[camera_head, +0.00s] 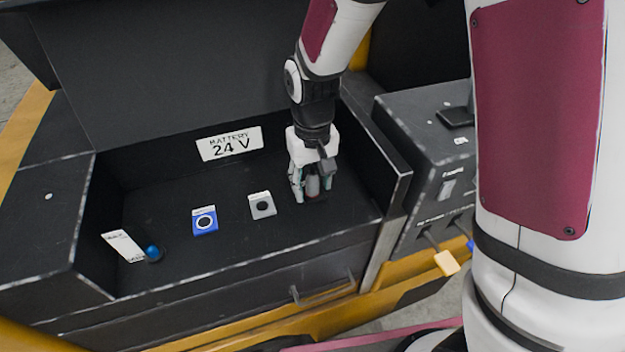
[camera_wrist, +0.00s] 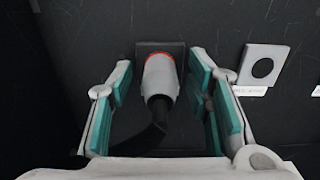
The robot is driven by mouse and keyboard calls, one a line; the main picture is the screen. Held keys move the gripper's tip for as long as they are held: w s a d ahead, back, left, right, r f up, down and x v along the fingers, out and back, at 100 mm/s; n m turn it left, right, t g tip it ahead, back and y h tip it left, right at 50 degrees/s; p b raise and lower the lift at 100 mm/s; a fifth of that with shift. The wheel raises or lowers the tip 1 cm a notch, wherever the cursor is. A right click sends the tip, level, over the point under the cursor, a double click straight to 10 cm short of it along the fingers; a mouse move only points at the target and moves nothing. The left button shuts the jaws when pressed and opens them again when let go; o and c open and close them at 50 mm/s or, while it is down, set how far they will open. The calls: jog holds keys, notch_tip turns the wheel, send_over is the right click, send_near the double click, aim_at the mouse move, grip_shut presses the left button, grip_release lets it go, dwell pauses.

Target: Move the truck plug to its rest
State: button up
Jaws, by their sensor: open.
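The truck plug looks to be the grey plug with a red-orange ring (camera_wrist: 160,77) seen in the wrist view. It sits on a dark square base, and a black cable runs from it toward the lower left. My gripper (camera_head: 311,190) points down into the black battery box with its fingers open, one on each side of the plug (camera_head: 313,187). In the wrist view gaps show between the pads and the plug. A grey plate with a black round spot (camera_head: 262,205) lies beside it; it also shows in the wrist view (camera_wrist: 262,68). A blue plate with a ringed spot (camera_head: 204,221) lies farther left.
A blue knob (camera_head: 153,253) and white label (camera_head: 124,246) are at the left. The box's right wall (camera_head: 385,225) stands close to my gripper.

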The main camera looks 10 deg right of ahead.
aim_at(312, 166)
grip_shut()
jog(key=shift+r, duration=0.1)
jog(key=shift+r+p, duration=1.5)
jog(key=shift+r, duration=1.4)
jog(key=shift+r+p, duration=1.1)
jog(key=shift+r, duration=1.9)
